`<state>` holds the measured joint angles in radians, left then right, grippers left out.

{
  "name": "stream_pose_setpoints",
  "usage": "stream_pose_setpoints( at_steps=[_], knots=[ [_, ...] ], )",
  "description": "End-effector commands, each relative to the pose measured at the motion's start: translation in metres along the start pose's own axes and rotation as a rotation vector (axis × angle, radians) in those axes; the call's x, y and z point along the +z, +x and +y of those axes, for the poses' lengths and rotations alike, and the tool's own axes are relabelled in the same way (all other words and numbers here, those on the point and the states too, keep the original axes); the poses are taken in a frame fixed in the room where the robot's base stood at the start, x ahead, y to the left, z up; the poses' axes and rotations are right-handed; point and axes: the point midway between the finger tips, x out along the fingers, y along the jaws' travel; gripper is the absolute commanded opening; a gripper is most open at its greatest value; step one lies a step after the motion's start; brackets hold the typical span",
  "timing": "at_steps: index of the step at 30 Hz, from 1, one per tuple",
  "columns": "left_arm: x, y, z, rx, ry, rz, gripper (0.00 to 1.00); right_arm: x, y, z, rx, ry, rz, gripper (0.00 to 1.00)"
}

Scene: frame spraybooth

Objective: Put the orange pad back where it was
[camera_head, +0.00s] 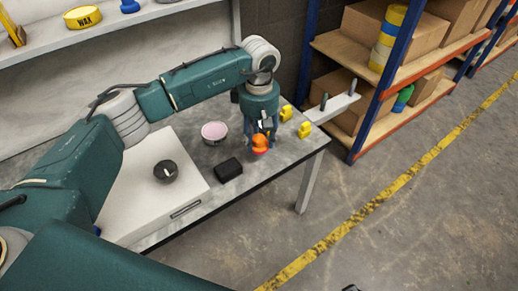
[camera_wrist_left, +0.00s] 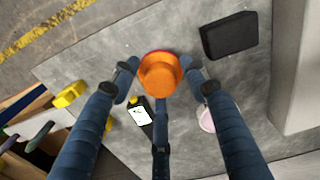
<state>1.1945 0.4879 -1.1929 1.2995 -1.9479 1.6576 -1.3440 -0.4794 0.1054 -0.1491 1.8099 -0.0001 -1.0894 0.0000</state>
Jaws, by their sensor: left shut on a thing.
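The orange pad (camera_head: 260,142) is held by my left gripper (camera_head: 262,136) over the grey table near its right end. In the left wrist view the orange pad (camera_wrist_left: 160,74) sits between the fingers of my left gripper (camera_wrist_left: 160,78), with a pinkish-red edge showing behind it. I cannot tell whether the pad touches the table. My right gripper is not in view.
On the table (camera_head: 240,196) are a black block (camera_head: 228,170), a pink-white bowl (camera_head: 214,132) and yellow pieces (camera_head: 304,130). A dark bowl (camera_head: 166,171) stands on a white box (camera_head: 150,205). Shelves (camera_head: 375,100) with cartons stand right of the table.

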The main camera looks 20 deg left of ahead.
Motion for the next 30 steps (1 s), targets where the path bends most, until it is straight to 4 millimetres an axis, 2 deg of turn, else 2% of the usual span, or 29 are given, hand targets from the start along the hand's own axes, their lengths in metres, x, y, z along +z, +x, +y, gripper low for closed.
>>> stream_pose_setpoints(
  at_steps=[5,12,23,24,26,30],
  knots=[
    [0.000,0.012,-0.001,-0.002,0.001,-0.001,0.24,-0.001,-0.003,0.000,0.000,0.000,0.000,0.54],
    [0.001,0.046,-0.001,-0.002,0.000,-0.001,0.24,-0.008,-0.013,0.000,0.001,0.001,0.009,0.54],
    [0.000,0.050,0.000,-0.001,0.001,0.000,0.24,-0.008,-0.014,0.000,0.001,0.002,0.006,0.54],
    [0.000,0.049,0.000,-0.001,0.001,0.000,0.51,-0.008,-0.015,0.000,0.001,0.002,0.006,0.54],
    [0.000,0.049,0.000,-0.001,0.001,0.000,0.63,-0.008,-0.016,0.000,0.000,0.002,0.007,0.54],
    [0.000,0.049,0.000,-0.001,0.001,0.000,0.64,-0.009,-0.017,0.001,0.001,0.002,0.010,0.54]
  ],
)
